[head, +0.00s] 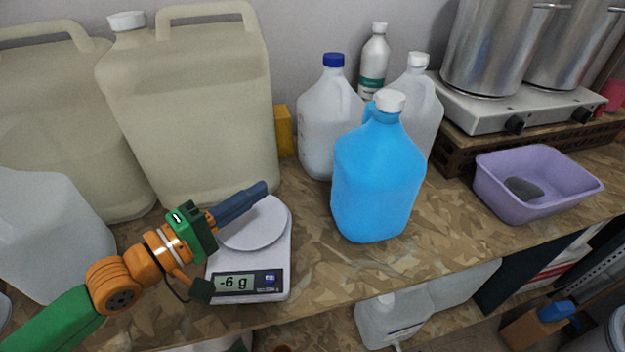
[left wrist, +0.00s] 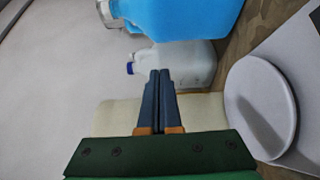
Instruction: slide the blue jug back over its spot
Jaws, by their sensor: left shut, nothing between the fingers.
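The blue jug (head: 377,172) with a white cap stands upright on the wood-chip patterned counter, right of the scale. It also shows at the top of the left wrist view (left wrist: 190,16), cut off by the frame edge. My left gripper (head: 264,186) is shut and empty, its blue fingers held over the white scale plate, left of the jug and apart from it. In the left wrist view the closed fingers (left wrist: 160,74) lie side by side. Any marked spot for the jug cannot be made out. My right gripper is not in view.
The scale (head: 285,262) reads -6 g. Clear jugs (head: 322,122) stand behind the blue jug, with a bottle (head: 374,65). Large beige drums (head: 200,120) stand behind the scale. A purple tub (head: 530,205) sits right; the counter (head: 450,215) between is clear.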

